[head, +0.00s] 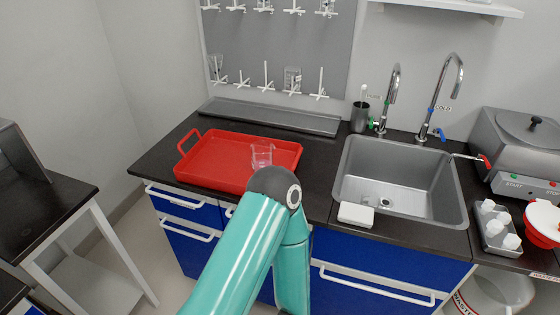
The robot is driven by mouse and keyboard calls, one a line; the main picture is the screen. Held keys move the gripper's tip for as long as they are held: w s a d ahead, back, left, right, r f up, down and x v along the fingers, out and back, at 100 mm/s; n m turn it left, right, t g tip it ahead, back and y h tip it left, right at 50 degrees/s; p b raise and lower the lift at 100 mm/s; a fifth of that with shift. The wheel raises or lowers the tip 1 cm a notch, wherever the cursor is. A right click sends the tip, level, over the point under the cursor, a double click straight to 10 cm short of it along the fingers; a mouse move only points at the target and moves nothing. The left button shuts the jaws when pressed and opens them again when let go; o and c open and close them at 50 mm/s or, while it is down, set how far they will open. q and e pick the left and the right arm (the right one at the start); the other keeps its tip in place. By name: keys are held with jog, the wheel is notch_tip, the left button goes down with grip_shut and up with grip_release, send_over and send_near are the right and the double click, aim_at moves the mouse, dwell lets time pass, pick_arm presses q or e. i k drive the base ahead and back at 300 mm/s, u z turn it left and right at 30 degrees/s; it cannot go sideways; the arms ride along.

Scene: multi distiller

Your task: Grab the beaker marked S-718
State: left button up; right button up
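A clear glass beaker (262,154) stands in the red tray (205,160) on the dark counter, toward the tray's right side. No marking can be read on it at this size, so I cannot tell whether it is S-718. The lower part of the beaker is close behind the grey joint of my teal arm in this view. That arm rises from the bottom of the picture, bends at the joint and runs back down. Neither of my grippers is in view.
A steel sink (400,183) with two taps is right of the tray, with a white block (356,214) at its front edge. A dark cup (360,117) stands behind. A distiller (520,150) and a bottle tray (494,228) are at the right. A pegboard (280,45) is behind.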

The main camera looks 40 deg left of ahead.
aim_at(261, 154)
jog(key=u, duration=0.05)
jog(key=k, duration=1.2)
jog(key=u, duration=0.5)
jog(key=i, duration=1)
jog(key=z, duration=0.15)
